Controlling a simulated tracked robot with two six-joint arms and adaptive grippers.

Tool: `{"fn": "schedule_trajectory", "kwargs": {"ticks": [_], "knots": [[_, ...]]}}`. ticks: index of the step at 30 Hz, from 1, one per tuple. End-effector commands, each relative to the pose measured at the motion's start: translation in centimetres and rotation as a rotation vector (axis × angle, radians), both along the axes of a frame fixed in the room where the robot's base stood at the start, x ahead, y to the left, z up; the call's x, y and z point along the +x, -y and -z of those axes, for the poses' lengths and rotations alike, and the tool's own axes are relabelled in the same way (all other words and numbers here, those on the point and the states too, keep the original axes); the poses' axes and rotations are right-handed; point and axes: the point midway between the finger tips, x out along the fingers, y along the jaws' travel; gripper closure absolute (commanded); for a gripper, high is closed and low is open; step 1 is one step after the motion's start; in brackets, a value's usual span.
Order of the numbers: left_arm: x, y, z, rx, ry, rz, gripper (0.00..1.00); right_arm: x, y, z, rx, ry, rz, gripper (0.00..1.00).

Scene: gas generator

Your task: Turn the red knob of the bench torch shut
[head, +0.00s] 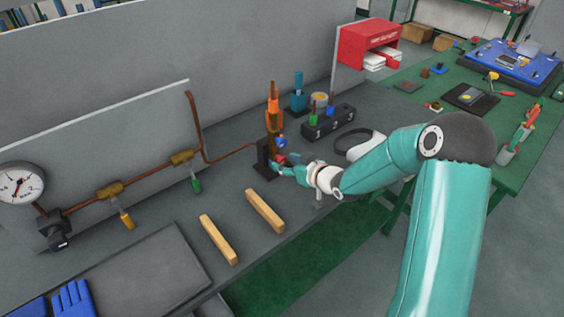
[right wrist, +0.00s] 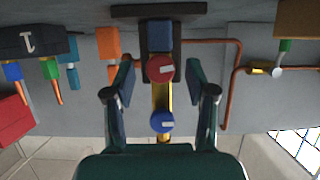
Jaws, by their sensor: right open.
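In the head view the blue knob (head: 281,141) shows beside the torch, and the red knob is partly hidden by my gripper. My right gripper (head: 280,166) is at the torch, open; in the wrist view its fingers (right wrist: 161,72) stand either side of the red knob, with gaps on both sides. My left gripper is out of view.
A copper pipe (head: 80,205) with valves runs left from the torch to a pressure gauge (head: 18,184). Two wooden bars (head: 265,211) lie in front. Blue gloves (head: 73,298) lie front left.

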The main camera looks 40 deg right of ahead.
Motion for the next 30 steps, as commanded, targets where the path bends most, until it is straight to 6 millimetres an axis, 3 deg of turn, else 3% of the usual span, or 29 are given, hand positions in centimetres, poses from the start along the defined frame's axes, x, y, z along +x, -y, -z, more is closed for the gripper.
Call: {"fn": "schedule_trajectory", "kwargs": {"ticks": [13,23,24,30], "knots": [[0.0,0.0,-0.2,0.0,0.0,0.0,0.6,0.9,-0.1,0.4,0.0,0.0,0.0,0.46],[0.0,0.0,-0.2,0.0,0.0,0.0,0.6,0.8,0.0,0.4,0.001,0.0,0.0,1.0],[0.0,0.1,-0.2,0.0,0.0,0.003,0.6,0.9,-1.7,0.4,0.003,-0.001,-0.005,1.0],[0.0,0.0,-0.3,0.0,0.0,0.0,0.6,0.7,-0.3,0.4,0.015,-0.002,-0.002,1.0]]}}
